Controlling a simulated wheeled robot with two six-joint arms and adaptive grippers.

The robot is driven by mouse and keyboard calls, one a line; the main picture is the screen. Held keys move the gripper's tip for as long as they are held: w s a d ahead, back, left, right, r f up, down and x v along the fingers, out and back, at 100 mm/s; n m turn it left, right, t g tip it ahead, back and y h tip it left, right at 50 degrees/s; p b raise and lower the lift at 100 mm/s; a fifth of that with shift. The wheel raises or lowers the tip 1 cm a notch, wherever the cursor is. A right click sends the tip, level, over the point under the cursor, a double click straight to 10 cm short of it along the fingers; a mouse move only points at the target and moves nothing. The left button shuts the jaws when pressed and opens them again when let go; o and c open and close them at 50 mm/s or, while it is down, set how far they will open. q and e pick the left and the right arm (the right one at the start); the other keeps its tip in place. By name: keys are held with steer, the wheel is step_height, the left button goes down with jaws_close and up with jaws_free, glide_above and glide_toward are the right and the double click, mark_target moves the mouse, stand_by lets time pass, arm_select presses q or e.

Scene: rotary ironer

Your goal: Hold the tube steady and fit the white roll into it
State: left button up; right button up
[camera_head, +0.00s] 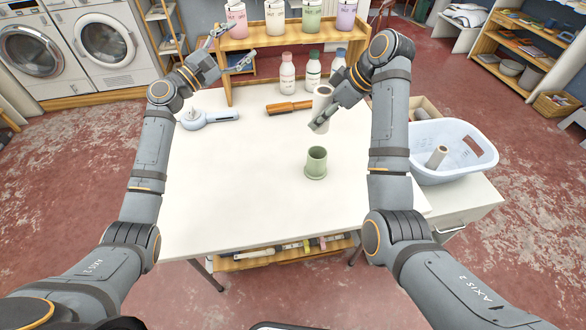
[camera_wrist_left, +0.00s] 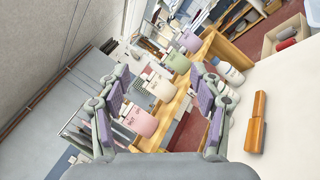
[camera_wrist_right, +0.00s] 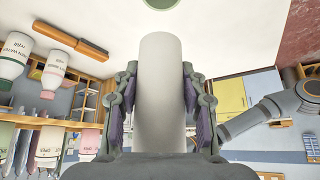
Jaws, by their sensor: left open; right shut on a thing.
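The green tube (camera_head: 316,163) stands upright on its round base on the white table, open at the top. Its edge shows at the top of the right wrist view (camera_wrist_right: 158,3). My right gripper (camera_head: 333,99) is shut on the white roll (camera_head: 322,103), which it holds above the table, behind the tube and apart from it. The roll fills the middle of the right wrist view (camera_wrist_right: 161,90) between the purple pads. My left gripper (camera_head: 230,52) is open and empty above the table's back left, by the shelf with pots, far from the tube.
A brown-handled tool (camera_head: 289,107) and a pale blue device (camera_head: 207,118) lie at the table's back. Several bottles (camera_head: 312,72) stand by the wooden shelf (camera_head: 262,40). A light blue basket (camera_head: 463,160) holding another roll (camera_head: 436,156) is at right. The table's front left is clear.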

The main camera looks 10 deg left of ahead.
arm_select(q)
steer(key=s+d+f+n+g, duration=0.2)
steer(key=s+d+f, duration=0.15)
steer(key=f, duration=0.45)
steer(key=s+d+f+n+g, duration=0.1)
steer(key=s+d+f+n, duration=0.1)
steer(key=d+f, duration=0.45)
arm_select(e)
steer(key=shift+d, duration=0.1)
arm_select(q)
steer(key=n+g+h, duration=0.1)
steer(key=n+g, duration=0.2)
steer(key=n, duration=0.1)
glide_toward(324, 155)
arm_select(e)
steer(key=shift+s, duration=0.1)
arm_select(q)
steer(key=x, duration=1.1)
steer(key=shift+w+d, duration=0.15)
steer(key=c, duration=1.1)
steer(key=shift+c, duration=0.6)
